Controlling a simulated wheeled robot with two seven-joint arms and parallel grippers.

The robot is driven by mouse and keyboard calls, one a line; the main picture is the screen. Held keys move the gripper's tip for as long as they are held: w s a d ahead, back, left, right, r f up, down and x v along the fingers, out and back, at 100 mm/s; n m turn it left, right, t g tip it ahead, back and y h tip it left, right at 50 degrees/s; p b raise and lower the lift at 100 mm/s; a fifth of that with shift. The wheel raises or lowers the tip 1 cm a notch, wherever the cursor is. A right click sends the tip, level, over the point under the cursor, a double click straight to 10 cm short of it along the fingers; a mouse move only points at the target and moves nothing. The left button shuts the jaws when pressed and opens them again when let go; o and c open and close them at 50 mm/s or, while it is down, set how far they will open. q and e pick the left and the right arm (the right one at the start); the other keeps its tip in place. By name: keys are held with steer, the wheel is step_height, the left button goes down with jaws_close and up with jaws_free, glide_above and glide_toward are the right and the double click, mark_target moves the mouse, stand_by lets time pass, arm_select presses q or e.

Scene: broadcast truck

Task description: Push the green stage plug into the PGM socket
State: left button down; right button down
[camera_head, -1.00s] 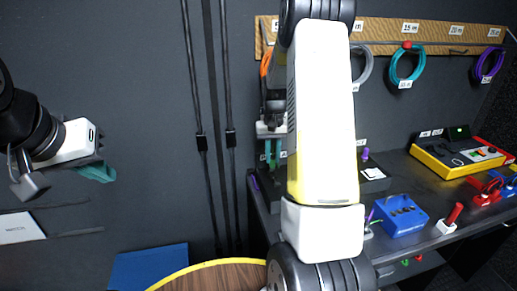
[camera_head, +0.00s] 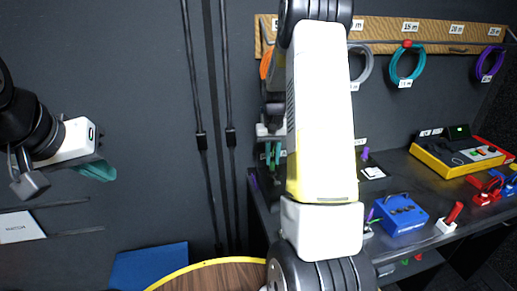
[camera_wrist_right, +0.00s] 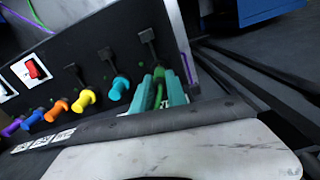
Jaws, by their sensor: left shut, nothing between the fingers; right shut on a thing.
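My right gripper (camera_wrist_right: 158,90), with teal fingers, is shut on the green stage plug (camera_wrist_right: 158,97) in the right wrist view, at the right end of a row of coloured plugs on a black panel (camera_wrist_right: 118,42). Only a narrow strip of the plug shows between the fingers. The PGM socket cannot be made out, so I cannot tell how far in the plug sits. In the head view my right gripper (camera_head: 273,154) hangs over the left end of the bench, partly behind my arm. My left gripper (camera_head: 97,171) is shut and empty, in front of the dark wall.
Cyan (camera_wrist_right: 118,88), yellow (camera_wrist_right: 86,98) and orange (camera_wrist_right: 57,110) plugs stand close beside the right gripper. A red switch (camera_wrist_right: 32,70) is on the panel. The bench holds a blue box (camera_head: 400,215) and a yellow console (camera_head: 455,158). A round wooden table (camera_head: 225,276) is in front.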

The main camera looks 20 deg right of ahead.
mark_target(273, 157)
steer(key=shift+f, duration=0.7)
steer(key=c, duration=1.3)
jaws_free()
steer(key=shift+o, duration=0.2)
steer(key=shift+r, duration=0.1)
step_height(273, 157, up, 8)
steer(key=shift+f, duration=0.2)
